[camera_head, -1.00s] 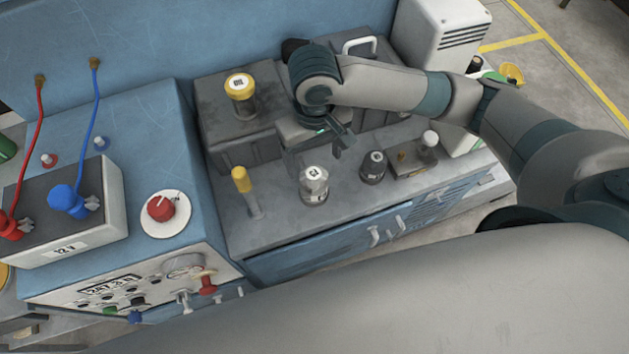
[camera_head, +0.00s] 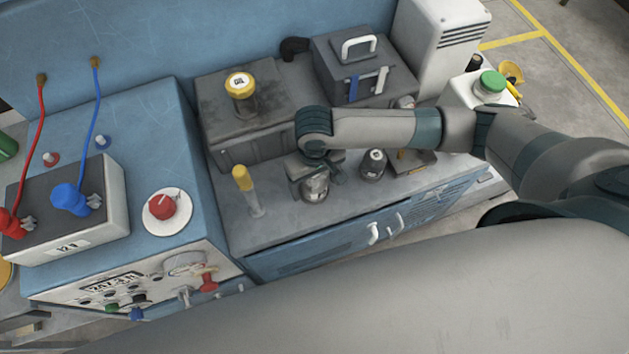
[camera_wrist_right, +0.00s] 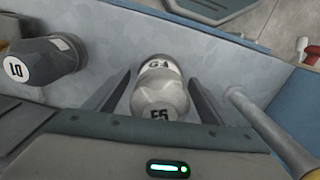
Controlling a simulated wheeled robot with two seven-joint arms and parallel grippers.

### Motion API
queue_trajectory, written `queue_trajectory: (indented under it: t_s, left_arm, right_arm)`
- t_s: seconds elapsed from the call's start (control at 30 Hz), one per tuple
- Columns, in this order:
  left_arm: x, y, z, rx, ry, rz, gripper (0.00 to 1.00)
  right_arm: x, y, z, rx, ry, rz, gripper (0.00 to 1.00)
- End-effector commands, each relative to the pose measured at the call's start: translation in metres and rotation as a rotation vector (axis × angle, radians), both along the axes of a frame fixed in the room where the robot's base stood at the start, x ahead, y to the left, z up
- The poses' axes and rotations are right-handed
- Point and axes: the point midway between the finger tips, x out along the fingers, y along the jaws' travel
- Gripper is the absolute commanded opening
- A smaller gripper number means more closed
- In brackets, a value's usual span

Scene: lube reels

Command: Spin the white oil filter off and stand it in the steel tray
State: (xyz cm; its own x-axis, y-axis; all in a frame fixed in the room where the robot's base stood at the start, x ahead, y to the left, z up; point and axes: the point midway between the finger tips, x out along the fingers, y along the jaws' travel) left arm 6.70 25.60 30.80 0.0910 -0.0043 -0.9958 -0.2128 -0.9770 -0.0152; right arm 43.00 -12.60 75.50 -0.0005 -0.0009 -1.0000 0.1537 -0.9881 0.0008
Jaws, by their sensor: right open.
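The white oil filter (camera_head: 314,191) appears to be the pale, rounded canister on the grey bench top, upright near the front edge. My right gripper (camera_head: 315,178) is over it from above and hides its upper part. In the right wrist view the filter (camera_wrist_right: 160,95) lies between the two open fingers of the right gripper (camera_wrist_right: 160,88), with a gap on each side. It carries black-on-white labels. I cannot clearly make out the steel tray; a flat grey piece (camera_head: 426,159) on the right of the bench is partly behind my arm. My left gripper is not in view.
A dark canister (camera_head: 373,165) marked 10 stands close right of the filter, also in the right wrist view (camera_wrist_right: 42,60). A yellow-handled upright (camera_head: 245,185) stands left. Behind are a dark box with a yellow OIL cap (camera_head: 240,85) and a grey toolbox (camera_head: 365,70).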

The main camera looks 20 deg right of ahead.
Motion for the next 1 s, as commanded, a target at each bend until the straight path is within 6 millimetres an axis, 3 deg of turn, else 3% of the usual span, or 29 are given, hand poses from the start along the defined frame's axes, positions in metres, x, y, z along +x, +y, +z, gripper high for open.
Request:
queue_trajectory:
  t_s: [0.33,0.5,0.57,0.77,1.0]
  left_arm:
    - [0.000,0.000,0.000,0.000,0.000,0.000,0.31]
    - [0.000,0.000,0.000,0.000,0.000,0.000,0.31]
    - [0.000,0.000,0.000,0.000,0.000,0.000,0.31]
    - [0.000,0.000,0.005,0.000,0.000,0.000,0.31]
    - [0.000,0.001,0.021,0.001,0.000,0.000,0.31]
  right_arm:
    - [0.000,0.000,-0.002,0.001,-0.001,0.000,0.73]
    - [0.000,0.000,-0.002,0.000,-0.001,0.000,0.32]
    - [0.000,0.000,-0.002,0.000,-0.001,0.000,0.22]
    - [0.001,0.000,0.000,0.000,-0.001,0.040,0.22]
    - [0.001,-0.001,0.002,-0.001,-0.001,0.262,0.22]
